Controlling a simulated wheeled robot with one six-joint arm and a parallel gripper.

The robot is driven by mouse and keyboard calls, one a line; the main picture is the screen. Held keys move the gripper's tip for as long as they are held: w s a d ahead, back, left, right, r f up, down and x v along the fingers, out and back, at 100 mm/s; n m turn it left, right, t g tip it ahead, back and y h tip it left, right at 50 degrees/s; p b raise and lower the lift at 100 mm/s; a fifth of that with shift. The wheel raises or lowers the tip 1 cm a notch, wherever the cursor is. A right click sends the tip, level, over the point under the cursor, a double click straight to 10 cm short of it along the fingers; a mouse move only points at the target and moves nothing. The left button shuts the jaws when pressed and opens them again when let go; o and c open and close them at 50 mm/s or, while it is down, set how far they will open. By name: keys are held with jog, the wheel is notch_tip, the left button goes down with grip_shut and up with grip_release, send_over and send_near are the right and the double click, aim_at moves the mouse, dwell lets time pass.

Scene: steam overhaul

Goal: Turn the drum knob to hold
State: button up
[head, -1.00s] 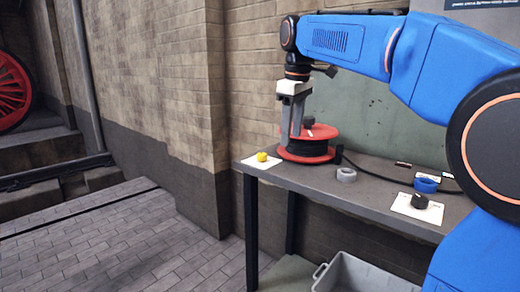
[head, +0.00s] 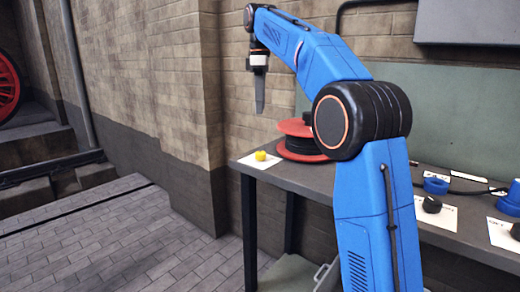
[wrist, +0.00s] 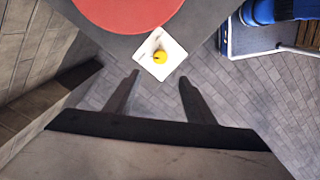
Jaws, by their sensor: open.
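A cable drum (head: 297,147) with red flanges and a dark core lies on the bench's left part, with a small dark knob (head: 307,117) on top, partly behind my arm. A yellow knob (head: 260,155) sits on a white card in front of the drum; the knob also shows in the wrist view (wrist: 160,57), with a dark mark on it. I cannot tell which knob is the drum knob. My gripper (head: 260,110) points down, open and empty, above and apart from the yellow knob. In the wrist view its fingertips (wrist: 158,78) are spread just below the card.
The grey bench (head: 318,178) stands against a wall. A black knob (head: 432,204) on a card, a blue ring (head: 436,185) and a blue part (head: 510,200) lie to the right. A grey bin (head: 326,277) is below. The brick floor (head: 130,245) at left is clear.

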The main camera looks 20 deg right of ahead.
aim_at(260, 153)
notch_tip(260, 153, down, 16)
jog(key=shift+f, duration=0.2)
dwell(0.4)
jog(key=c, duration=1.1)
